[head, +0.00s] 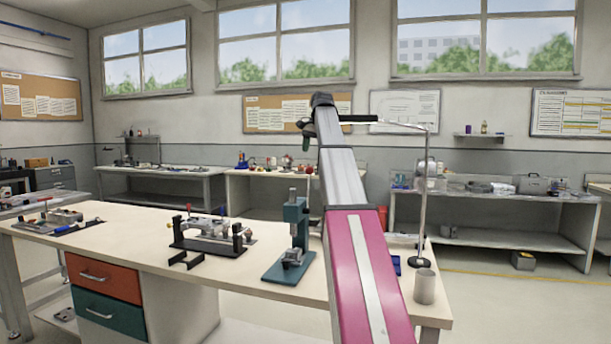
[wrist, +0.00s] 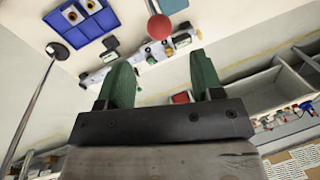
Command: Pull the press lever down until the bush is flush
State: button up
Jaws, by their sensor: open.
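The teal press (head: 297,235) stands on the bench, left of my arm. In the wrist view a red ball (wrist: 160,27), which looks like the lever's knob, shows beyond my fingers with a bit of teal body (wrist: 173,5) behind it. My gripper (wrist: 161,62) is open and empty, its green fingers apart; the ball lies past the fingertips, roughly in line with the gap, not touching. In the head view my gripper (head: 306,142) is high above the bench. I cannot make out the bush.
A blue tray (wrist: 92,38) with rings lies on the bench (head: 145,222). A thin metal stand (head: 422,200) rises right of my arm, beside a grey cup (head: 425,287). A black fixture (head: 213,240) stands left of the press. The air around my gripper looks clear.

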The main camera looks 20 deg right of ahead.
aim_at(309, 175)
jog(key=f, duration=0.3)
jog(key=w+a+f, duration=0.1)
jog(key=f, duration=0.6)
jog(key=shift+w+a+f, duration=0.2)
jog(key=shift+f, duration=0.05)
grip_shut()
